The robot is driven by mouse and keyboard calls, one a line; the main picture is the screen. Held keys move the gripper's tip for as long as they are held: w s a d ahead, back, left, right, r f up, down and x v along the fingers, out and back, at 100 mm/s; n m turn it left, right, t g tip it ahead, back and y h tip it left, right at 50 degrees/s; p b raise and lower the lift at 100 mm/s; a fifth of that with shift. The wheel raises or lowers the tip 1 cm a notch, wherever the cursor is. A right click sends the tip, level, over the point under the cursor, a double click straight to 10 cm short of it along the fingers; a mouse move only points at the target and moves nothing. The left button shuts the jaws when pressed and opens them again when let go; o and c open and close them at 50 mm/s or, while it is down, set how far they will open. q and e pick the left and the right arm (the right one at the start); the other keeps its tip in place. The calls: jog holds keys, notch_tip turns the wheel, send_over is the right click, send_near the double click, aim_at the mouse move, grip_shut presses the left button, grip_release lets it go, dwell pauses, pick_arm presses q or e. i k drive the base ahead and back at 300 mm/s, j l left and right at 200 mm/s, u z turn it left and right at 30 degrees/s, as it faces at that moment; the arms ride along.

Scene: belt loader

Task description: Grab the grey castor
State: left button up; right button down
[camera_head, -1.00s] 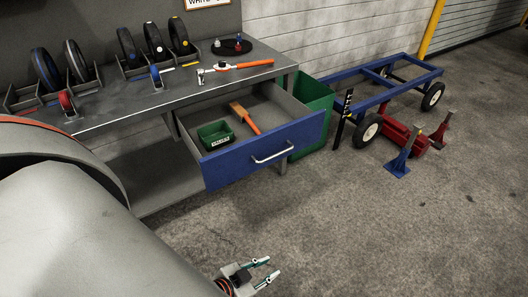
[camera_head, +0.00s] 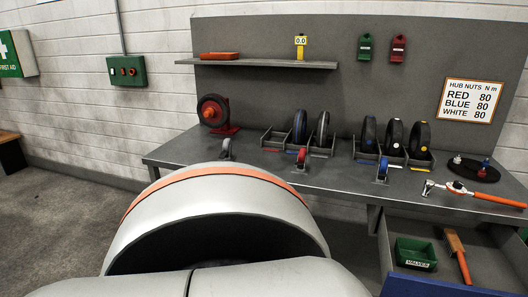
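The grey castor (camera_head: 226,148) stands on the grey workbench (camera_head: 177,150), left of the other castors. Its lower part is close behind the edge of my large arm link in the picture. A red castor (camera_head: 301,158) and a blue castor (camera_head: 383,170) stand further right near the bench's front edge. Neither of my grippers shows in this view; only my large grey arm links fill the lower middle.
Racks of black wheels (camera_head: 368,137) stand behind the castors. A red-hubbed wheel (camera_head: 212,110) is at the back left. A torque wrench (camera_head: 460,190) lies at right.

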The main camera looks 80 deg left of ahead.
aim_at(227, 144)
jog(key=u, duration=2.85)
jog(key=i+j+z, duration=0.1)
jog(key=z, duration=0.3)
jog(key=i+j+z, duration=0.1)
jog(key=z, duration=0.3)
jog(key=j+z, duration=0.4)
jog(key=i+j+z, duration=0.1)
jog(key=j+z, duration=0.15)
jog(key=j, duration=0.15)
jog(key=j+z, duration=0.2)
jog(key=j, duration=0.2)
jog(key=j+z, duration=0.15)
jog(key=j, duration=0.8)
